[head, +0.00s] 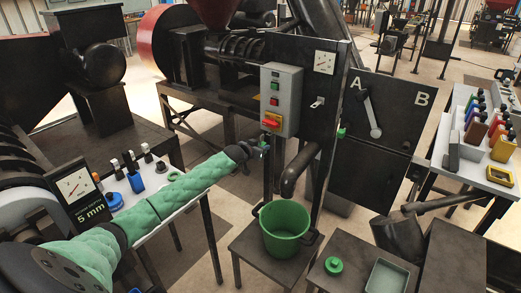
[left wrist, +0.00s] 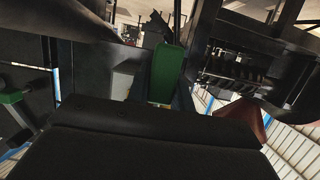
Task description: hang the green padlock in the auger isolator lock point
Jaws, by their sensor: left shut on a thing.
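My left gripper (head: 254,149) is shut on the green padlock, just below the grey control box (head: 281,98). In the head view only a small green bit of the padlock (head: 265,146) shows at the fingertips. In the left wrist view the green padlock body (left wrist: 165,73) stands beyond the dark gripper housing; its shackle is not clear. The red and yellow isolator switch (head: 272,120) sits at the lower left of the control box, just above the gripper. Its lock point is too small to make out, and I cannot tell whether the padlock touches it. My right gripper is not in view.
A green bucket (head: 284,222) stands on a stool below, beside a bent dark spout (head: 296,172). A white table (head: 160,183) with bottles lies under my left arm. A green knob-like part (head: 341,131) is near lever A.

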